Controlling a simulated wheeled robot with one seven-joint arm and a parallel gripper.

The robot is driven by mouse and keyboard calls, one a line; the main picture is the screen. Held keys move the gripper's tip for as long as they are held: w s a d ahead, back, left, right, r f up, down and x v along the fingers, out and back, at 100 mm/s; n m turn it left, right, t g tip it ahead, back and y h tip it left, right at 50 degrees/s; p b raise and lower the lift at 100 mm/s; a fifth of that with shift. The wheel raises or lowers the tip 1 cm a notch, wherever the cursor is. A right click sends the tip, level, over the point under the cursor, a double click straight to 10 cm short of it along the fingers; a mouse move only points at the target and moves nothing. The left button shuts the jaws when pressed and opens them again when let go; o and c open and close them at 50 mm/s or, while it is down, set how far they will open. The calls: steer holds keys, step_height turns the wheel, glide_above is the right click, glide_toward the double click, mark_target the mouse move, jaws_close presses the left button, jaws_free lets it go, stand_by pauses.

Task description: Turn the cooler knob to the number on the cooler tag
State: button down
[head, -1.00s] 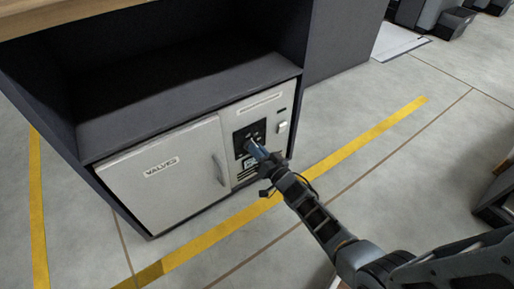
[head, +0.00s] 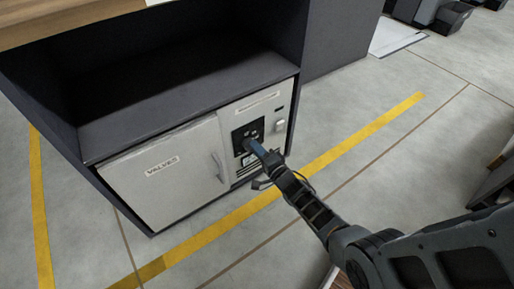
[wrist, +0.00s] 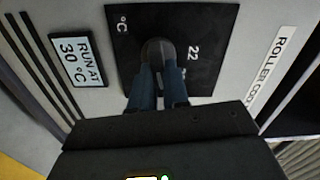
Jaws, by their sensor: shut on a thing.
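The cooler knob (wrist: 158,52) is a dark round knob on a black dial plate (wrist: 120,75) in the wrist view. The plate carries the marks "22" and "°C"; its other marks are hidden or unclear. My gripper (wrist: 158,72) has its blue fingers closed on the knob from both sides. In the head view, my gripper (head: 251,145) reaches the black dial plate (head: 238,138), and the fingers cover the knob. The cooler tag (wrist: 81,60) beside the plate reads "RUN AT 30 °C". The knob's pointer cannot be made out.
A white "VALVES" door (head: 165,180) with a handle is left of the cooler panel. A "ROLLER COO..." label (wrist: 271,70) is right of the plate in the wrist view. Vent slots (wrist: 40,75) lie beyond the tag. Open floor (head: 350,150) is to the right.

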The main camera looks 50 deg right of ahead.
steer(key=shift+w+d+m, duration=0.15)
steer(key=shift+d+m, duration=0.05)
steer(key=shift+m, duration=0.8)
steer(key=c, duration=1.1)
jaws_free()
steer(key=shift+a+f, duration=0.1)
steer(key=shift+p+v, duration=1.25)
steer(key=shift+v, duration=2.7)
